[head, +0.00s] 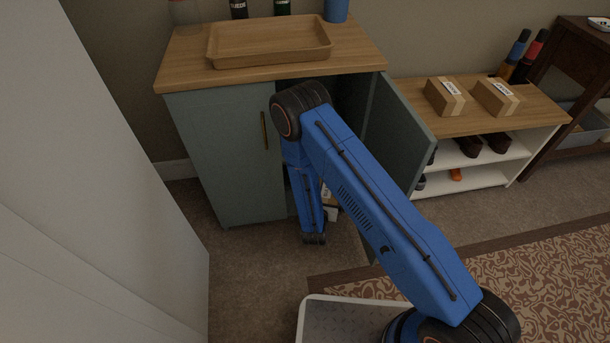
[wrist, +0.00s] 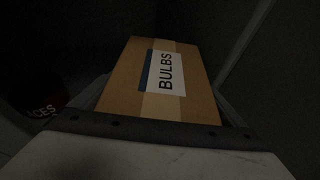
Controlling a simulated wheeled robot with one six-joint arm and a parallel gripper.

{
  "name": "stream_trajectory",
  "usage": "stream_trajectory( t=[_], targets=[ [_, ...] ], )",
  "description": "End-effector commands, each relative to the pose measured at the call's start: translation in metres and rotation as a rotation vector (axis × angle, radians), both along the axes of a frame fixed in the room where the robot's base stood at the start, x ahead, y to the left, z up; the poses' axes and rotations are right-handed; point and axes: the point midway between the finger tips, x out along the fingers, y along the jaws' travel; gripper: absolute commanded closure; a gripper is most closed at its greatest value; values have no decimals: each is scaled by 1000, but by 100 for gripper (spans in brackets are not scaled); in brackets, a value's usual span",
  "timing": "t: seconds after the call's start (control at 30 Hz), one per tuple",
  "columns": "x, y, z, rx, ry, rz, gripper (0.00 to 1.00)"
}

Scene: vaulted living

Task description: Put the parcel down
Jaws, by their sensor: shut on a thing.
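A brown cardboard parcel (wrist: 125,82) labelled BULBS fills the middle of the wrist view. My gripper (wrist: 162,100) is shut on it, with a dark finger along each side. In the head view my blue arm bends down in front of the teal cabinet (head: 228,160), whose right door (head: 397,130) stands open. My gripper and the held parcel are mostly hidden there behind my arm. The wrist view is dark around the parcel, and I cannot tell whether the parcel touches a surface below it.
A wooden tray (head: 268,57) lies on the cabinet top. Two small boxes (head: 444,97) (head: 496,98) sit on the shoe bench (head: 425,122) at right. Carpet (head: 250,262) is clear before the cabinet.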

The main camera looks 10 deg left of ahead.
Motion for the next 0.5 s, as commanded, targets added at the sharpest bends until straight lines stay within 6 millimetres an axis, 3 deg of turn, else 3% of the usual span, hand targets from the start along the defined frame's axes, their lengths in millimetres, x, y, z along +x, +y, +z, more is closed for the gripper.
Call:
stream_trajectory(
  t=[0.5],
  targets=[
    [110,31,1,3,-3,-3,42]
  ],
)
